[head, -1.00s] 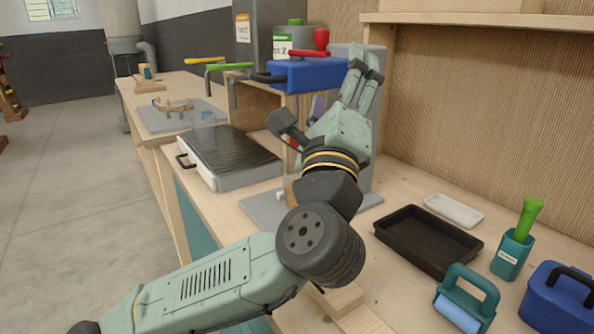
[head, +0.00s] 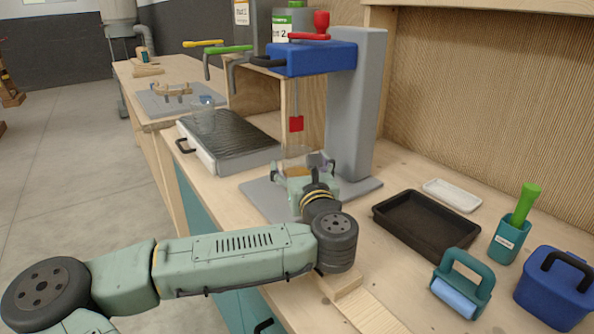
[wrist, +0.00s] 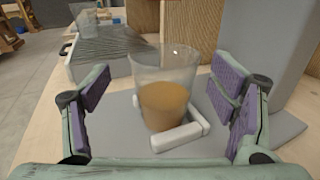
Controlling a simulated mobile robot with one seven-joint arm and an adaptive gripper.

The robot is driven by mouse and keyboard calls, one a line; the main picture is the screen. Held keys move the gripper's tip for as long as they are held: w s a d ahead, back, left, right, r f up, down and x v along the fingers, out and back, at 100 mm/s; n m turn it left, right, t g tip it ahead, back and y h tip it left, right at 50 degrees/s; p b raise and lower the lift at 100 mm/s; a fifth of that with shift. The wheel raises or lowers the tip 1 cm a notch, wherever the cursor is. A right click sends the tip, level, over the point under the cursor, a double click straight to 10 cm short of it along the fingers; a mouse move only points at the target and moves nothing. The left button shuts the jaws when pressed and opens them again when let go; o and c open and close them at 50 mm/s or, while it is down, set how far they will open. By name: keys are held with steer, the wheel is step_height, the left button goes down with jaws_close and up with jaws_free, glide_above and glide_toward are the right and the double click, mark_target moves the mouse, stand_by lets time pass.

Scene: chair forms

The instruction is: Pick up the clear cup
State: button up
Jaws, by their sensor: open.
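A clear cup (wrist: 165,88) holding tan-brown contents stands upright on the grey base plate (wrist: 280,128) of a stand. In the wrist view my gripper (wrist: 164,92) is open, with one purple pad to the left of the cup and one to the right; gaps show between the cup and both pads. In the head view my gripper (head: 302,170) is low over the base plate and partly hides this cup (head: 296,160). Another clear, empty-looking cup (head: 204,118) stands on the ribbed dark-topped tray; it also shows in the wrist view (wrist: 87,22).
A white bracket (wrist: 180,138) lies low at the cup's near side. A black tray (head: 425,231) lies to the right. The ribbed-top tray (head: 230,140) is behind left.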

mark_target(294, 148)
steer(key=x, duration=0.1)
steer(key=p+x, duration=0.1)
steer(key=x, duration=0.2)
steer(key=shift+d+r+p, duration=0.2)
steer(key=shift+r+p, duration=0.1)
steer(key=shift+p, duration=0.05)
steer(key=shift+w+a+f, duration=0.1)
steer(key=shift+w+f, duration=0.05)
steer(key=shift+w, duration=0.3)
steer(key=shift+c, duration=0.5)
steer(key=c, duration=0.8)
